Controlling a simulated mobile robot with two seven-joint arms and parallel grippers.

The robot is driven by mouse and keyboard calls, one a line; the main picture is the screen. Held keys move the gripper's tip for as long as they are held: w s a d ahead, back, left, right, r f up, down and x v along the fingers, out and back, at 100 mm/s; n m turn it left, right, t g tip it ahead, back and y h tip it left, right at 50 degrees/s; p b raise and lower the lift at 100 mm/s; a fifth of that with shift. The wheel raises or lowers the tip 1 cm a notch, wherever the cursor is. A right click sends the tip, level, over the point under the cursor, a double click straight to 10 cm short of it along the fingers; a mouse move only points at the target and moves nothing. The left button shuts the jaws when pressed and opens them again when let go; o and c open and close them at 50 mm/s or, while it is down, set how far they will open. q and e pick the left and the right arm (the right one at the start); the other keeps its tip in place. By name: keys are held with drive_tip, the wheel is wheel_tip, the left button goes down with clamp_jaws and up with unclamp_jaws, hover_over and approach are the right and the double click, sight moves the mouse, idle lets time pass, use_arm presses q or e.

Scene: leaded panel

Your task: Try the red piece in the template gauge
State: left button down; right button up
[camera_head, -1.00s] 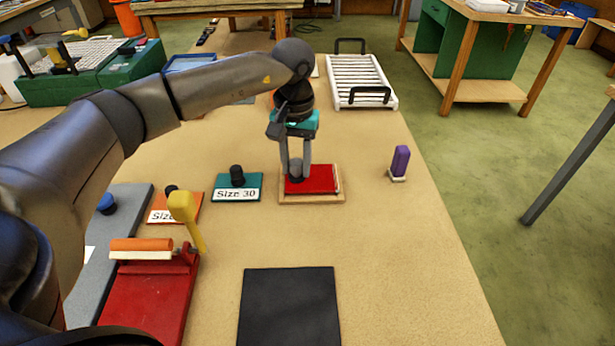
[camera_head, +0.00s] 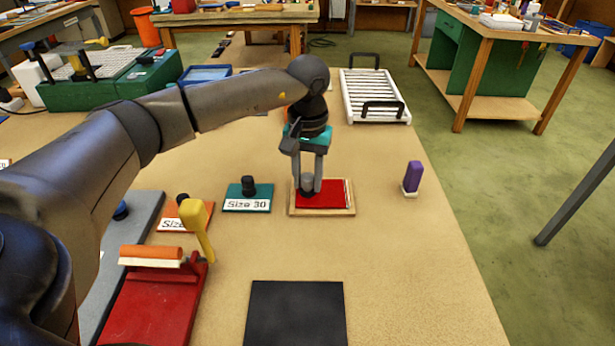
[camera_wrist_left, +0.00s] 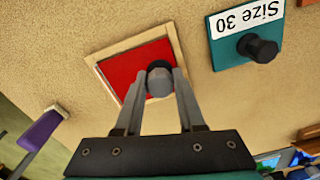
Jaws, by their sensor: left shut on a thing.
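The red piece (camera_head: 325,196) is a flat red square with a dark knob (camera_head: 307,184) near its left edge. It lies inside the pale wooden frame of the template gauge (camera_head: 320,212), with a thin light strip along its right side. My left gripper (camera_head: 308,178) comes down from above and is shut on the dark knob. In the left wrist view the red piece (camera_wrist_left: 125,72) sits within the frame (camera_wrist_left: 88,58), and the fingers (camera_wrist_left: 159,88) flank the knob. The fingers and knob hide part of the red piece. I cannot tell whether it lies fully flat. My right gripper is not in view.
A teal plate marked Size 30 (camera_head: 238,205) lies just left of the frame. A purple-handled tool (camera_head: 413,177) stands to the right. A red block with a yellow lever (camera_head: 150,305) and a black mat (camera_head: 296,315) are nearer. A white rack (camera_head: 366,95) is behind.

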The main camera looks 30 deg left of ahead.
use_arm(q)
drive_tip(key=shift+c, duration=2.2)
unclamp_jaws()
wheel_tip(320, 180, up, 15)
drive_tip(key=p, duration=0.2)
drive_tip(key=shift+s+d, duration=0.1)
